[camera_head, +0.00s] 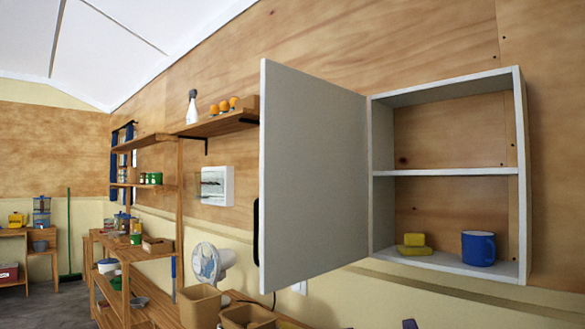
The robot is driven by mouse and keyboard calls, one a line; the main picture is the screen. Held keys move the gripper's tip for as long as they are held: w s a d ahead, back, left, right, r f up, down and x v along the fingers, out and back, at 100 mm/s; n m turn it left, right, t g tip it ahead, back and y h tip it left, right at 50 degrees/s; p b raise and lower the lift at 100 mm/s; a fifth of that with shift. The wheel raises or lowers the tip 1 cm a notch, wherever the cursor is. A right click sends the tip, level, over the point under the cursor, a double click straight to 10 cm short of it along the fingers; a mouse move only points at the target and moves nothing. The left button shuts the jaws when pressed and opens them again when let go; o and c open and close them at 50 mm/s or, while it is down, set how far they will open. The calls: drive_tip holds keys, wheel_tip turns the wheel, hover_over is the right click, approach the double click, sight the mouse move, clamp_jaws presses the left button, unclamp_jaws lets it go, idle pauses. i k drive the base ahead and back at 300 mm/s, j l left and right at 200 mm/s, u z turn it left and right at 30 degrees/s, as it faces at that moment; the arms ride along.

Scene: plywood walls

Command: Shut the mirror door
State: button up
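The mirror door (312,180) is a flat grey panel on the left side of a white wall cabinet (522,180). It stands wide open, swung out from the wall, with its hinge side along the cabinet's left edge. A dark handle (256,232) shows at the door's free left edge, mostly hidden behind the panel. The door's outer face is turned away from view. My gripper is not clearly in view. A small dark tip shows at the bottom edge, and I cannot tell what it is.
The cabinet's lower shelf holds a blue mug (478,248) and yellow sponges (414,245); the upper shelf is empty. Left of the door are a wall shelf (215,125), a fan (208,262) and brown bins (200,305). The space right before the cabinet opening looks clear.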

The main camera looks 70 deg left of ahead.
sight(313, 200)
drive_tip(key=k+j, duration=0.1)
drive_tip(key=j, duration=0.3)
drive_tip(key=k+j+u, duration=0.1)
drive_tip(key=j, duration=0.3)
drive_tip(key=k+j, duration=0.15)
drive_tip(key=j, duration=0.25)
drive_tip(key=k+j+u, duration=0.1)
drive_tip(key=j, duration=0.3)
drive_tip(key=k+j, duration=0.1)
drive_tip(key=j, duration=0.35)
drive_tip(key=u, duration=0.05)
